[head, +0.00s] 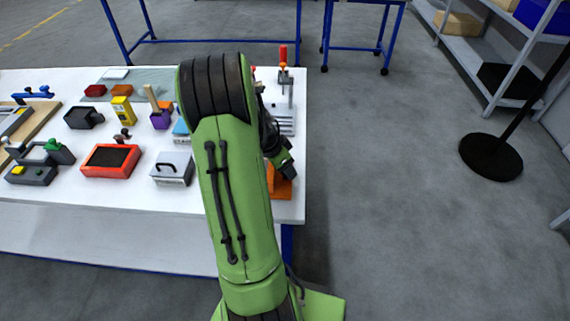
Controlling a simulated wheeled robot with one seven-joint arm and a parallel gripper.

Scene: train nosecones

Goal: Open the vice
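My green arm reaches across the right part of the white table. My dark gripper (287,171) points down near the table's right edge, over an orange object (282,188). The arm and gripper hide most of that object, so I cannot tell whether it is the vice. The gripper's fingers are too small and dark to tell whether they are open or shut. I cannot clearly make out a vice elsewhere on the table.
The white table (120,203) holds a red box (111,161), a grey box with a black handle (172,168), a yellow block (122,111) and a red-topped upright tool (284,75). A black stand (491,157) and shelving (500,60) are at right. Floor between is clear.

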